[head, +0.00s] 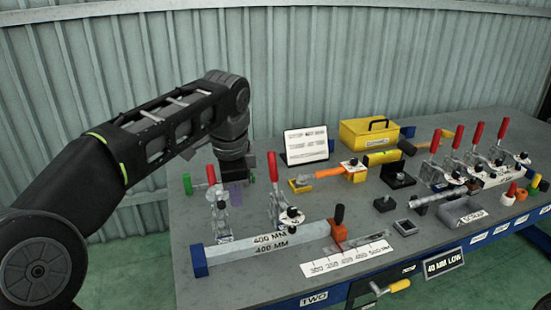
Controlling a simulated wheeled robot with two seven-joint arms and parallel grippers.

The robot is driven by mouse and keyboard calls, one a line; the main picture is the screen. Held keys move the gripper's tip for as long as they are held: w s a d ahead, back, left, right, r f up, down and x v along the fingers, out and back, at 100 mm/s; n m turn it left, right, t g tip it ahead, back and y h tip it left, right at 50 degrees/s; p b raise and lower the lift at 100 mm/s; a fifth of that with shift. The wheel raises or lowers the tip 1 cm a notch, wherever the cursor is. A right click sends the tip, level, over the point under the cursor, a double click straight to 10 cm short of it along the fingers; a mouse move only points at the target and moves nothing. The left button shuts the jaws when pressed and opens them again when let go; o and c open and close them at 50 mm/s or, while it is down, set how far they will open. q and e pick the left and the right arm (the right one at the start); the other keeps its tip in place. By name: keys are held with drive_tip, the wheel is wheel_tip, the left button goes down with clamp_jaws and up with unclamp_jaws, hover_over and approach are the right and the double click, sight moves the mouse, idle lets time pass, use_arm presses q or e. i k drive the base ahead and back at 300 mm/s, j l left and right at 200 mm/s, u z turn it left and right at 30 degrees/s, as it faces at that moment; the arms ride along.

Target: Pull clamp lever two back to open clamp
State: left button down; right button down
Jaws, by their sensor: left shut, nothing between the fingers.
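My left gripper (236,170) points down near the back left of the table, between two toggle clamps; it is shut and holds nothing. To its left, a clamp (221,215) has a red-tipped upright lever (211,175). To its right, another clamp (289,215) has an upright red lever (273,167). Several more clamps with upright red levers (477,132) stand at the right. A "TWO" label (313,299) is on the table's front edge; I cannot tell which clamp is number two. My right gripper is out of view.
A long bar marked 400 MM (265,242) lies before the two left clamps, with a scale strip (347,258) beside it. A white sign (306,146) and a yellow toolbox (368,132) stand at the back. A corrugated wall (330,60) rises behind the table.

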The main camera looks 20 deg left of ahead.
sight(271, 157)
drive_tip(key=i, duration=0.9)
